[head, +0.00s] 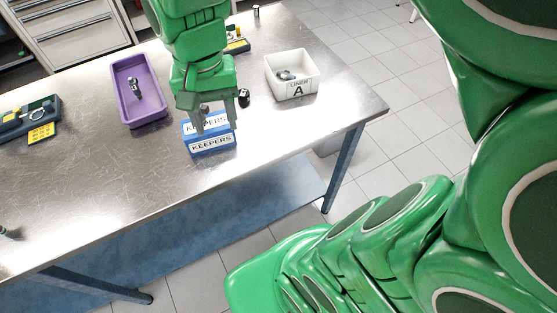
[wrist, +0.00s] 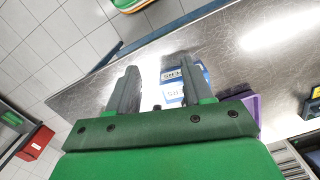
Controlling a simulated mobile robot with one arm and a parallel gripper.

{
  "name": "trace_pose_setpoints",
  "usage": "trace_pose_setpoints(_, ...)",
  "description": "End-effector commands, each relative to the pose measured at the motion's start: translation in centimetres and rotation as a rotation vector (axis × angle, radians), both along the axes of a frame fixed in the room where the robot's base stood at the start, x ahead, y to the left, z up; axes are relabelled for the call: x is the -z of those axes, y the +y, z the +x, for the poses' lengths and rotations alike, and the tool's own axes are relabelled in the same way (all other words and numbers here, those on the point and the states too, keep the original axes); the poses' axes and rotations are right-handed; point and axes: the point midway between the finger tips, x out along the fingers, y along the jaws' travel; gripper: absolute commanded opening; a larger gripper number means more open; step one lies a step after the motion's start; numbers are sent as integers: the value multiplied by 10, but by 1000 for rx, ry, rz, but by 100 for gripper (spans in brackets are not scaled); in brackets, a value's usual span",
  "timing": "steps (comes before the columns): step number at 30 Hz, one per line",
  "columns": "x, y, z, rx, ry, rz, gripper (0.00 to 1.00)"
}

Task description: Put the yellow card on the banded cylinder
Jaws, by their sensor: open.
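A yellow card (head: 41,132) with dark marks lies flat on the metal table at the left, beside a dark tray. I cannot tell for sure which piece is the banded cylinder. A small dark cylinder (head: 243,97) stands just right of my gripper, and another small cylinder (head: 256,11) stands at the table's far edge; any bands are too small to make out. My gripper (head: 215,122) is open, pointing down over the blue KEEPERS box (head: 211,147). In the wrist view, nothing is held between the fingers (wrist: 158,68).
A purple tray (head: 119,97) holding a dark metal part is left of my gripper. A white LINER A bin (head: 297,94) with parts inside stands to the right. The dark tray (head: 14,122) holds tools. The table's front middle is clear.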

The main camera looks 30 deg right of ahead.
Motion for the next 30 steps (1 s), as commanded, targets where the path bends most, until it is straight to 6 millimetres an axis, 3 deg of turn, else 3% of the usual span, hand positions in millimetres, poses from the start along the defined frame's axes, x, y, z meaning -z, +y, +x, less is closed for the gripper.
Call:
trace_pose_setpoints(6, 21, -43, -64, -141, 39, -8, 50)
trace_pose_setpoints(13, 39, -65, -110, -252, 70, -2, 50)
trace_pose_setpoints(18, 43, -69, -119, -280, 75, 2, 50)
trace_pose_setpoints(30, 43, -68, -119, -282, 76, 2, 50)
